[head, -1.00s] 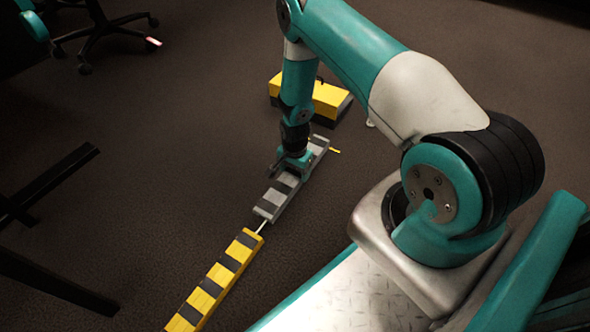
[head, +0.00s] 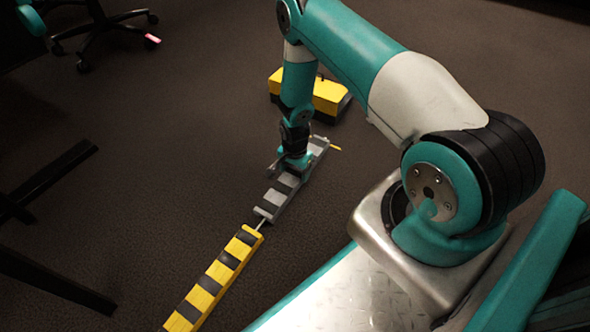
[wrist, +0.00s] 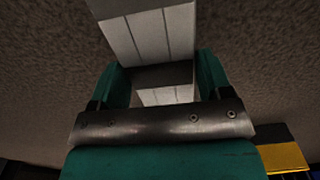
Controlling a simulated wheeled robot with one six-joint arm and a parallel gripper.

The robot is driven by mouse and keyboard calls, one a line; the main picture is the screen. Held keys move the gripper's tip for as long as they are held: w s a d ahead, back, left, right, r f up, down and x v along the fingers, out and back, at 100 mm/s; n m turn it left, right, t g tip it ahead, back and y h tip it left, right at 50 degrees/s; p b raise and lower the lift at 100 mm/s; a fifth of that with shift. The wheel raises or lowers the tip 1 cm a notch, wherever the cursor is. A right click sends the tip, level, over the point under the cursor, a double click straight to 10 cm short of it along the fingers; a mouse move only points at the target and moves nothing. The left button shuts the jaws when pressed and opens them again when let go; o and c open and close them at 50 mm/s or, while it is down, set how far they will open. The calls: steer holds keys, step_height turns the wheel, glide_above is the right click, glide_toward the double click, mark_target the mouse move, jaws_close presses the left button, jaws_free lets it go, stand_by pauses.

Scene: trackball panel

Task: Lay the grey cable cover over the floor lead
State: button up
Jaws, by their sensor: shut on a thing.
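The grey cable cover (head: 275,198), with dark stripes, lies low along the floor in the head view, in line with a yellow and black striped cover. In the wrist view the grey cover (wrist: 148,38) passes between the two teal fingers. My gripper (head: 294,165) is shut on the grey cover near its middle; the gripper's fingers also show in the wrist view (wrist: 162,78). A short pale stretch of the floor lead (head: 260,224) shows between the two covers. I cannot tell whether the grey cover touches the floor.
The yellow and black striped cover (head: 215,281) runs to the lower left. A yellow and black block (head: 322,95) stands behind my gripper. A small yellow piece (head: 335,148) shows at the grey cover's far end. Dark legs (head: 45,185) and a chair (head: 100,25) are at left.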

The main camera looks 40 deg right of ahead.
steer(key=shift+f+b, duration=0.35)
steer(key=shift+f, duration=0.25)
steer(key=o, duration=1.2)
step_height(320, 180, up, 17)
steer(key=p, duration=1)
steer(key=shift+r, duration=0.2)
